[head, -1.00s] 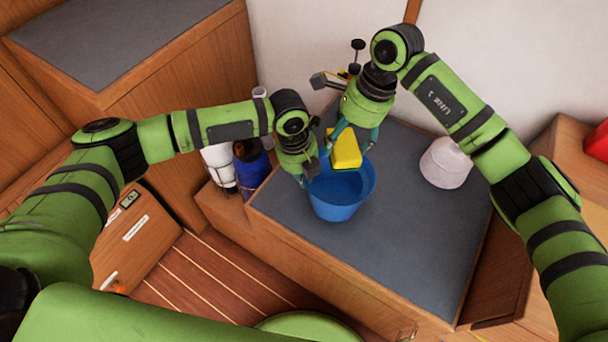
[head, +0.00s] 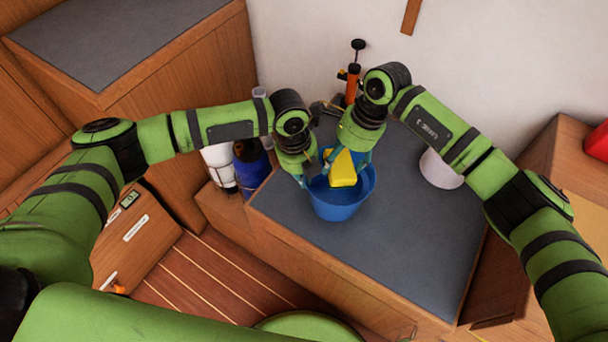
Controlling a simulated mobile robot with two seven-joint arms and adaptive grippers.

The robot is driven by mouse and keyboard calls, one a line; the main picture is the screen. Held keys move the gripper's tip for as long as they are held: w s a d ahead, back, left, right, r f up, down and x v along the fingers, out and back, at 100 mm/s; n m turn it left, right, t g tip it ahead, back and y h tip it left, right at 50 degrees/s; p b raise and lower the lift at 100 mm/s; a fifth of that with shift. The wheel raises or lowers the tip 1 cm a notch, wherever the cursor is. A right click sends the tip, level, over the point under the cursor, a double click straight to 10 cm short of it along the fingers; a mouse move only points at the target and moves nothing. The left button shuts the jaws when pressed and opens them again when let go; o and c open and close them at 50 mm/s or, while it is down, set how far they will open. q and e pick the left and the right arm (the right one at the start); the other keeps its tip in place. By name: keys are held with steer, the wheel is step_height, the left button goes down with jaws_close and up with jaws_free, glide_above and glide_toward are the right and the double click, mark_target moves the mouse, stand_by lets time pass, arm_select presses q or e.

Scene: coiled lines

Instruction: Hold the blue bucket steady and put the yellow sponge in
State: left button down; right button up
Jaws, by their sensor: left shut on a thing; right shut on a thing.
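The blue bucket (head: 340,208) stands upright on the grey counter top, its opening facing up. My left gripper (head: 306,182) is shut on the bucket's left rim. The yellow sponge (head: 343,170) is held by my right gripper (head: 345,160) at the bucket's mouth, over the far part of the opening. The sponge's lower end appears within the rim; I cannot tell how deep it is. The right fingertips are partly hidden by the sponge.
A whitish rounded item (head: 440,170) stands on the grey counter (head: 410,225) right of the bucket, partly behind my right arm. A blue bottle (head: 251,165) and a white bottle (head: 219,168) stand at left. An orange pump-like item (head: 352,82) is behind. The counter's front right is clear.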

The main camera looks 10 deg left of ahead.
mark_target(341, 171)
steer(key=shift+f, duration=2.25)
steer(key=o, duration=1.1)
steer(key=shift+o, duration=0.4)
steer(key=shift+d+f, duration=0.1)
steer(key=shift+s, duration=0.1)
steer(key=shift+d, duration=0.1)
steer(key=v, duration=1.2)
steer(key=shift+a+r, duration=0.25)
steer(key=shift+r, duration=0.05)
